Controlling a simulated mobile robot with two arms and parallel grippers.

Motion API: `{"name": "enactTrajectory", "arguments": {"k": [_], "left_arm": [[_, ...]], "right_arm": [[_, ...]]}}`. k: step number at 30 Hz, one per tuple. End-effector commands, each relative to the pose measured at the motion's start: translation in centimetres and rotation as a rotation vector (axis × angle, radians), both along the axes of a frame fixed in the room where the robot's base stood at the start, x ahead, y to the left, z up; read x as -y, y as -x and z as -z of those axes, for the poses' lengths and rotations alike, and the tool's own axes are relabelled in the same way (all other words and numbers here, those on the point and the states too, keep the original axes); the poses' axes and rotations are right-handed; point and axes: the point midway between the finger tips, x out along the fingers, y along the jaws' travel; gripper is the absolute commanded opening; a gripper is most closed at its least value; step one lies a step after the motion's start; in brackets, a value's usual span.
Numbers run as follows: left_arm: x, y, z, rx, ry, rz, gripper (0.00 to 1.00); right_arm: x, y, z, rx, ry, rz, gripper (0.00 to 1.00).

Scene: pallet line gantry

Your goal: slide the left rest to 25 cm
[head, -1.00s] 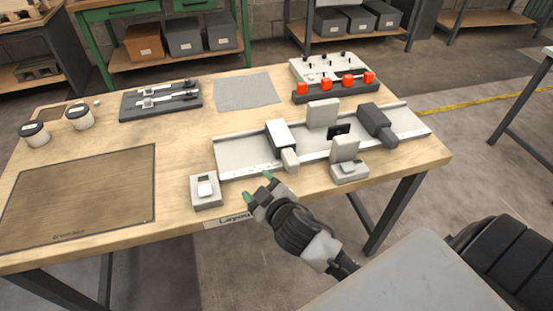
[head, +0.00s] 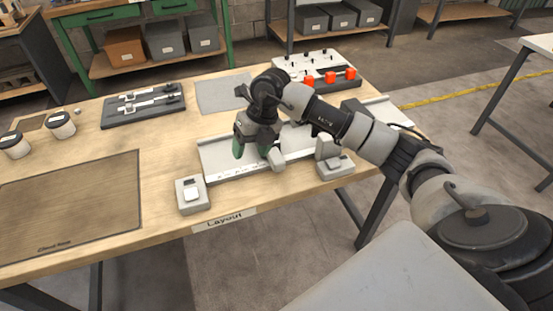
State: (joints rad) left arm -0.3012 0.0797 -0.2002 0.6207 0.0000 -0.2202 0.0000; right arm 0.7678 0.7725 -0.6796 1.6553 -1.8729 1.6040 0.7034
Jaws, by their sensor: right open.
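The long pale rail (head: 222,158) with a marked scale on its front edge lies across the table. The left rest (head: 275,158) shows only its light rounded front knob; its body is hidden behind my right gripper. My right gripper (head: 251,149) is open, pointing down over the rail just left of that knob, with green fingertips. I cannot tell whether it touches the rest. The dark right rest (head: 352,106) is partly hidden behind my right arm. The scale figures are too small to read. My left gripper is out of view.
A small grey device (head: 192,195) stands at the rail's left front. A grey block stand (head: 333,165) is at its front right. A caliper tray (head: 143,105), two lidded jars (head: 60,125) and a brown mat (head: 70,205) lie left. Red blocks (head: 330,77) stand behind.

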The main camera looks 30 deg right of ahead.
Motion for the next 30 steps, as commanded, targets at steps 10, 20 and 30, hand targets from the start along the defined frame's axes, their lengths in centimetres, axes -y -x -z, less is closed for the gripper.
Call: {"name": "enactTrajectory", "arguments": {"k": [10,20,30], "left_arm": [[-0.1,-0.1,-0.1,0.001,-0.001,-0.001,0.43],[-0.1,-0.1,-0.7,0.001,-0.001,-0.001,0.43],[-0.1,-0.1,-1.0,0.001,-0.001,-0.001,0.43]], "right_arm": [[7.5,0.1,-1.7,-0.095,0.326,0.127,0.62],[7.3,0.2,3.9,-0.097,0.322,0.122,0.62],[7.3,0.1,8.2,-0.093,0.321,0.122,0.62]]}}
